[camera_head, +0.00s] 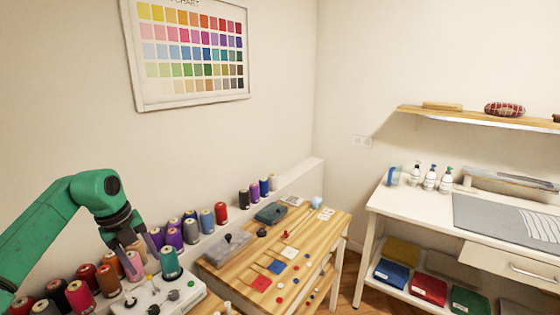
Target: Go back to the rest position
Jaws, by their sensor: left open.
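My green left arm comes in from the left. Its dark left gripper (142,258) points down, open, above the white machine (160,293) and among the thread spools. A teal spool (170,262) stands just right of the fingers, and a pink spool (133,265) shows beside them. I cannot tell how near the fingers are to these spools. Nothing is seen held between the fingers. My right gripper is not in view.
A wooden table (328,232) holds a grey box (226,247), coloured squares and small buttons. Several spools line the wall ledge and the left side. A white desk (420,207) with bottles stands right, under a wall shelf (470,117). Some floor shows between the tables.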

